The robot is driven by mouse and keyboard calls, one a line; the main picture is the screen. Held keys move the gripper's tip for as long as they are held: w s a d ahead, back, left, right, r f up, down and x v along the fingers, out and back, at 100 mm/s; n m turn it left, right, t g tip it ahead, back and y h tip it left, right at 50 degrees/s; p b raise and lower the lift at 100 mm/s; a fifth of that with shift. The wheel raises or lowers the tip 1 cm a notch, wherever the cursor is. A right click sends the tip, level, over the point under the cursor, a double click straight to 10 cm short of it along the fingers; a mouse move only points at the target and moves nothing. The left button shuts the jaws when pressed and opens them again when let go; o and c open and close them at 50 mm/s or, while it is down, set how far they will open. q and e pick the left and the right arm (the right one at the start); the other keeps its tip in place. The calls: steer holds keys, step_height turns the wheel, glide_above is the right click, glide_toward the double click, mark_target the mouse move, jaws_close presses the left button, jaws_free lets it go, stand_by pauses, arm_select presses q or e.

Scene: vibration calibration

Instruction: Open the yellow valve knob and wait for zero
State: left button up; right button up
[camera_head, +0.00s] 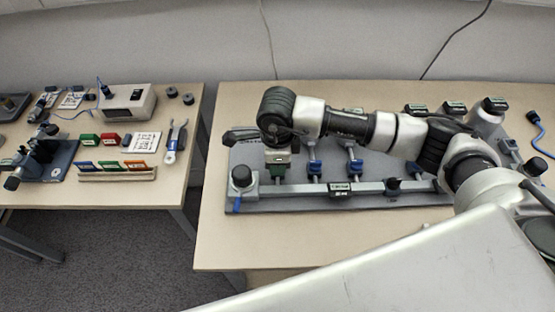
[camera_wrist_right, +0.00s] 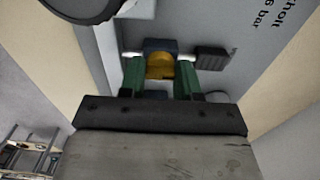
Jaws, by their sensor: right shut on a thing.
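The yellow valve knob (camera_wrist_right: 160,66) shows in the right wrist view between the green fingers of my right gripper (camera_wrist_right: 160,78). The fingers sit on either side of it and are shut on it. In the head view my right arm reaches over the grey manifold board (camera_head: 300,205) from the right, and my right gripper (camera_head: 278,168) points down at the board's left part. The yellow knob is hidden there by the gripper. A round gauge-like part (camera_head: 242,176) stands at the board's left front corner; its reading cannot be made out. My left gripper is not in view.
Several blue valves (camera_head: 314,168) stand along the board, with a pale rail (camera_head: 370,189) in front. Labelled parts (camera_head: 455,107) and a blue cable (camera_head: 541,140) lie at the right back. A second table (camera_head: 60,196) on the left holds instruments. A gap separates the tables.

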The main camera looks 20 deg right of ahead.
steer(key=o, duration=0.9)
steer(key=shift+o, duration=0.2)
step_height(320, 180, up, 11)
steer(key=shift+f, duration=0.15)
stand_by(0.3)
